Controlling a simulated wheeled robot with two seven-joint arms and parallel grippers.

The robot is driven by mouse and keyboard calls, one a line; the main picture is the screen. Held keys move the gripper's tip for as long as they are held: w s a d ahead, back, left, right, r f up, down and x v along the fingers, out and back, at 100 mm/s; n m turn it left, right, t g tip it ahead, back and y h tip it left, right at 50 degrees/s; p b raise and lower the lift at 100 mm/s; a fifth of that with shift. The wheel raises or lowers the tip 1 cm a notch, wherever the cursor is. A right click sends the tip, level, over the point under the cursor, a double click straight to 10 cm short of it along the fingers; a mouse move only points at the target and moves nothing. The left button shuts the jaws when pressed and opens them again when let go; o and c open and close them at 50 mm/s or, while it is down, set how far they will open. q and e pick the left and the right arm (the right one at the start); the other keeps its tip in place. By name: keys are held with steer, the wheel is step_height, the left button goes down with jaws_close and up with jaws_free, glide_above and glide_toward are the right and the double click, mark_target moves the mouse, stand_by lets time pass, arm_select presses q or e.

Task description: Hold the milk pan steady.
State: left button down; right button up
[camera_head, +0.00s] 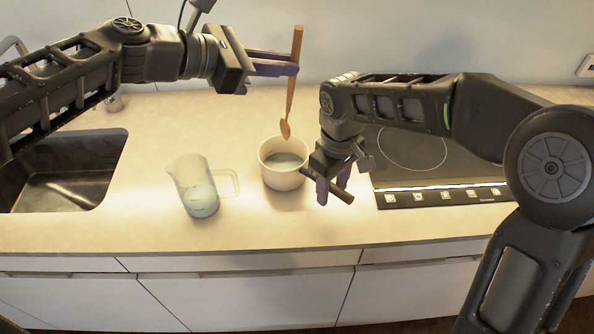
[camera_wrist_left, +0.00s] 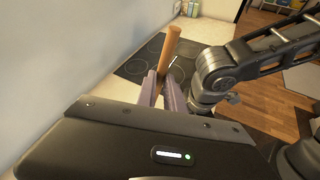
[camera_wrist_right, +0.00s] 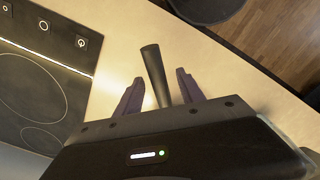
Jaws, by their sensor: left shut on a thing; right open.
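The milk pan (camera_head: 268,175) is a small white pot with pale liquid inside, standing upright on the counter. Its dark handle (camera_head: 345,196) points toward the front right. My right gripper (camera_head: 333,184) is open at the handle. In the right wrist view the handle (camera_wrist_right: 153,72) lies between the two spread fingers (camera_wrist_right: 158,88), with gaps on both sides. My left gripper (camera_head: 290,63) is shut on a wooden spoon (camera_head: 290,98) and holds it nearly upright, its bowl above the pan. The spoon's handle (camera_wrist_left: 169,48) also shows in the left wrist view.
A clear jug (camera_head: 186,178) with pale blue liquid stands left of the pan. A dark sink (camera_head: 65,188) is at the left. A black cooktop (camera_head: 410,155) lies to the right, partly behind my right arm. The counter's front edge is near the pan handle.

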step_height(320, 180, up, 12)
stand_by(0.7)
step_height(320, 180, up, 4)
steer(key=p, duration=0.4)
stand_by(0.7)
